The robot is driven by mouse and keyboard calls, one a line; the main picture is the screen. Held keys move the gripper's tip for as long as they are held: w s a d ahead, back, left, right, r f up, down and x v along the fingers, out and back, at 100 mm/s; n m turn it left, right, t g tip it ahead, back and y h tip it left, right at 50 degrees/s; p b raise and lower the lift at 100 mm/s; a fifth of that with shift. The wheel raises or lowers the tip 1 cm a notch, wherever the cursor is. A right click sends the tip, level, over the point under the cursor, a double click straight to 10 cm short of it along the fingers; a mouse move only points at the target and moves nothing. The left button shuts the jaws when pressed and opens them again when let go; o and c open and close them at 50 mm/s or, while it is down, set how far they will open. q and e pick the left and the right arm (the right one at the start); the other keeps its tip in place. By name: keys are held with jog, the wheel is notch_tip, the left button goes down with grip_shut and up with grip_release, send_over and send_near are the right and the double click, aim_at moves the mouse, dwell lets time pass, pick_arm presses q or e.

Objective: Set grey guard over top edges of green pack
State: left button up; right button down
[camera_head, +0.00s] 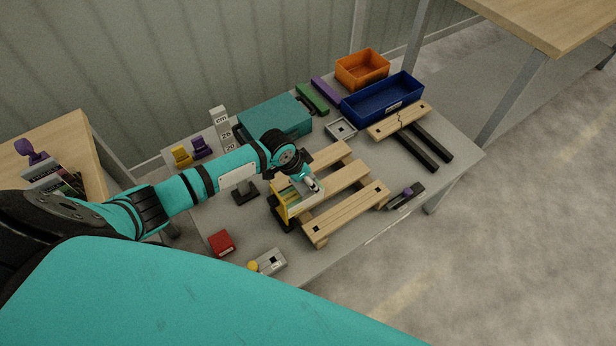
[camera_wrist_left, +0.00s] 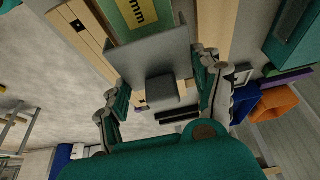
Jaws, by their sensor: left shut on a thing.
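My left gripper (camera_head: 311,184) reaches over the wooden slats on the table, above a green pack (camera_head: 293,199) with yellow at its edge. In the left wrist view the gripper (camera_wrist_left: 163,90) is shut on the grey guard (camera_wrist_left: 152,55), with the guard's block between its fingers. The guard's flat grey plate lies just beyond the fingertips. The green pack, with a pale "mm" label, shows past the plate (camera_wrist_left: 132,14), partly covered by it. I cannot tell whether guard and pack touch. My right gripper is not in view.
Wooden slats (camera_head: 345,211) lie around the pack. A teal box (camera_head: 273,118), blue bin (camera_head: 383,98) and orange bin (camera_head: 362,68) stand toward the back. A red block (camera_head: 221,243) and grey block (camera_head: 270,262) lie near the front edge.

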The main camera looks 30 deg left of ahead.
pick_arm(q)
jog(key=shift+f+b, duration=0.9)
jog(key=shift+f, duration=0.75)
jog(key=o, duration=1)
jog(key=shift+r, duration=0.15)
jog(key=v, duration=1.1)
jog(key=shift+s+a+r, duration=0.1)
jog(key=shift+r, duration=0.25)
